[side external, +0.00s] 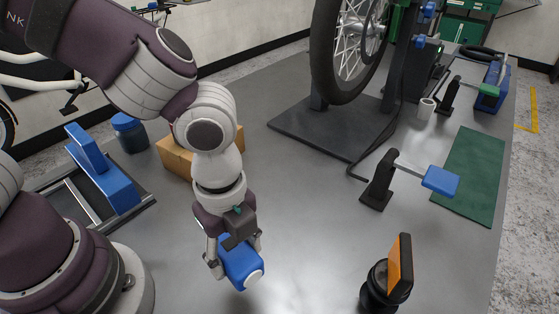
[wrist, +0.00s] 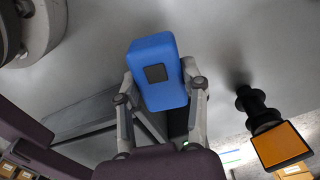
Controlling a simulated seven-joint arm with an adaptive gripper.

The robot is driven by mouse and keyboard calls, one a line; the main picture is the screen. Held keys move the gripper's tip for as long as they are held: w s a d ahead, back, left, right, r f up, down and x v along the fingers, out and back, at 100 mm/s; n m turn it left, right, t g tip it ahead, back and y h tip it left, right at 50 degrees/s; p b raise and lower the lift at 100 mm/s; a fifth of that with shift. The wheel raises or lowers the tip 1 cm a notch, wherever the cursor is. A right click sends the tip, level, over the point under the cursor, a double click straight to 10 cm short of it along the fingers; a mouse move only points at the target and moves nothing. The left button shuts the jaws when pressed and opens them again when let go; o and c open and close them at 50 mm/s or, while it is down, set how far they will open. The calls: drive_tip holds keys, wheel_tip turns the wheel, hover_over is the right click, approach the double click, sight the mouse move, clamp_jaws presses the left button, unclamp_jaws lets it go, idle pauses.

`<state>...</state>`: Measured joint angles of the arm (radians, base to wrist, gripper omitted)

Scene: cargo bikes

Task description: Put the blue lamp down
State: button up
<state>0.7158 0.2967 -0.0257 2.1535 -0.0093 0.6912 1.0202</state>
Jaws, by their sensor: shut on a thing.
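The blue lamp (side external: 241,265) is a rounded blue block with a pale round end. My gripper (side external: 236,252) points down and is shut on it, one finger on each side. In the wrist view the lamp (wrist: 156,52) shows a blue face with a dark square, between the fingers of my gripper (wrist: 160,82). The lamp is tilted in the side view, over or close to the grey bench top (side external: 300,220). I cannot tell whether it touches the bench.
An orange-faced lamp on a black base (side external: 400,265) stands front right, also in the wrist view (wrist: 282,145). A black stand with a blue pad (side external: 440,180), a green mat (side external: 470,170), a cardboard box (side external: 175,158) and a blue jar (side external: 130,135) surround clear bench.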

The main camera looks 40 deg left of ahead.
drive_tip(key=shift+w+a+r+n, duration=0.15)
drive_tip(key=shift+w+a+r, duration=0.1)
drive_tip(key=shift+a, duration=0.2)
drive_tip(key=shift+w+a+r+n, duration=0.15)
drive_tip(key=shift+w+a+r, duration=0.1)
drive_tip(key=shift+a, duration=0.2)
drive_tip(key=shift+n, duration=0.8)
drive_tip(key=a+f, duration=0.1)
drive_tip(key=a, duration=0.2)
drive_tip(key=w+a+f, duration=0.1)
drive_tip(key=a, duration=0.2)
drive_tip(key=a+f, duration=0.1)
drive_tip(key=a, duration=0.2)
drive_tip(key=shift+w+f, duration=0.25)
drive_tip(key=shift+f, duration=0.05)
hover_over(279, 196)
drive_tip(key=shift+f, duration=2.6)
drive_tip(key=o, duration=1.2)
drive_tip(key=shift+f, duration=0.1)
drive_tip(key=shift+c, duration=0.2)
